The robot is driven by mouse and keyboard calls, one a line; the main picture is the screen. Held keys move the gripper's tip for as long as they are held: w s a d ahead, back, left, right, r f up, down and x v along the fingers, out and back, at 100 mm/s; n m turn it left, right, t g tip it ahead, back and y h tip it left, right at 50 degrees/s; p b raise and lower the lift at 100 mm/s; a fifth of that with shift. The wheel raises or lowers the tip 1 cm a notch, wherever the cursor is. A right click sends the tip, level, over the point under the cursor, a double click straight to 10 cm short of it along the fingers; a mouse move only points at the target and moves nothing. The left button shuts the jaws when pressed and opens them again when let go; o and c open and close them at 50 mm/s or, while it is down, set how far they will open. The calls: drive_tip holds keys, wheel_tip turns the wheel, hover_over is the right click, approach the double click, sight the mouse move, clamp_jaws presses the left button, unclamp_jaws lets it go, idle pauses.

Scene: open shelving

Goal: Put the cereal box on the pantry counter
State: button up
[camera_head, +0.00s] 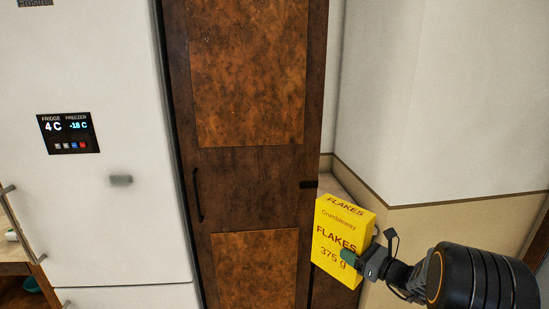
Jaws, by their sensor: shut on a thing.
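The cereal box (340,238) is yellow, marked "FLAKES", and stands slightly tilted at the lower right of the head view. My gripper (362,262) is shut on the lower right part of the box and holds it. A green fingertip shows on the box's front; the other finger is hidden.
A tall brown wood door (250,180) with a dark handle stands left of the box. A white fridge (95,205) with a small display is at the far left. A white and beige wall (440,110) closes the right side behind my arm.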

drive_tip(key=s+a+f+m+t+h, duration=0.1)
drive_tip(key=s+a+f, duration=0.2)
drive_tip(key=f, duration=0.4)
drive_tip(key=s+a+f+m+t+h, duration=0.1)
drive_tip(key=s+a+f+h, duration=0.1)
drive_tip(key=f, duration=0.6)
drive_tip(key=shift+s+a+f+m+t, duration=0.35)
drive_tip(key=shift+s+a, duration=0.3)
drive_tip(key=shift+a, duration=0.35)
